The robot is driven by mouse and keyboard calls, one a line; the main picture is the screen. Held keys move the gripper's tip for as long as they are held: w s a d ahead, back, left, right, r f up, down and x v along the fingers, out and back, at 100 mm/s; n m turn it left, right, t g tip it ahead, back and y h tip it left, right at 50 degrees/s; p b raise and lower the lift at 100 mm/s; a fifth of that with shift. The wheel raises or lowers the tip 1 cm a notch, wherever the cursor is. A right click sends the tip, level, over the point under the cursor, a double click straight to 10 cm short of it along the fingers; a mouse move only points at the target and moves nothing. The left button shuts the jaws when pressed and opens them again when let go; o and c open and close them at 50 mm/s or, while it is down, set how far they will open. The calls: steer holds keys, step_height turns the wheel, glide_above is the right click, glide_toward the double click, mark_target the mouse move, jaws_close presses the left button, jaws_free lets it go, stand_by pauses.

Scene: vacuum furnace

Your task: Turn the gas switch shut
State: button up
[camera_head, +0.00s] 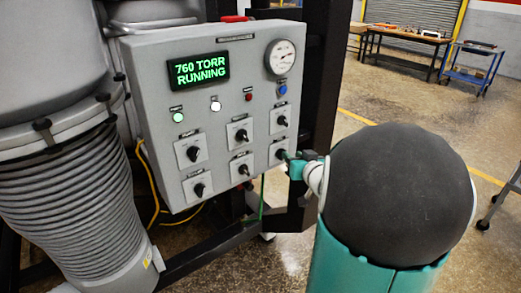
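A grey control panel (160,95) carries several rotary switches with black knobs on light plates, in two rows. Their labels are too small to read, so I cannot tell by name which is the gas switch.
The display (201,71) reads "760 TORR RUNNING". A round gauge (280,57) and several small lamps or buttons sit above the switches. A ribbed grey cylinder (70,205) stands at the left. Dark frame beams (318,90) run behind the panel. A workbench (407,38) and blue cart (470,68) stand far back.

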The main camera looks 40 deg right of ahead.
steer(key=s+d+f+t+y, duration=0.3)
steer(key=s+d+f+y, duration=0.1)
steer(key=s+f, duration=0.2)
steer(key=w, duration=1.3)
steer(key=shift+a+m+y, duration=0.2)
steer(key=shift+m+y, duration=0.1)
jaws_close()
